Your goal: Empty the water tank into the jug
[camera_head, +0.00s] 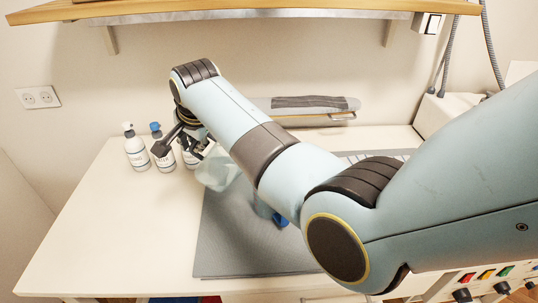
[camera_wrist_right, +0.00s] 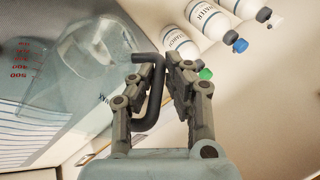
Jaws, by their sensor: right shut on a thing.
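My right gripper (camera_head: 183,145) is over the left part of the table. In the wrist view my right gripper (camera_wrist_right: 160,78) is shut on a black hooked handle (camera_wrist_right: 149,100). The handle seems to belong to the clear water tank (camera_wrist_right: 92,60) right beside the fingers. In the head view a pale clear vessel (camera_head: 216,172) shows below the gripper, tilted, over the grey mat. Red measuring marks on clear plastic, seemingly the jug (camera_wrist_right: 22,68), show at the wrist view's left. Where tank and jug meet is unclear. My left gripper is not in view.
Several white bottles with coloured caps, one of them (camera_head: 137,150), stand left of the grey mat (camera_head: 225,240), close to the gripper. A blue part (camera_head: 277,218) shows partly behind my forearm. A padded board (camera_head: 310,105) lies at the back. The table's front left (camera_head: 110,235) is clear.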

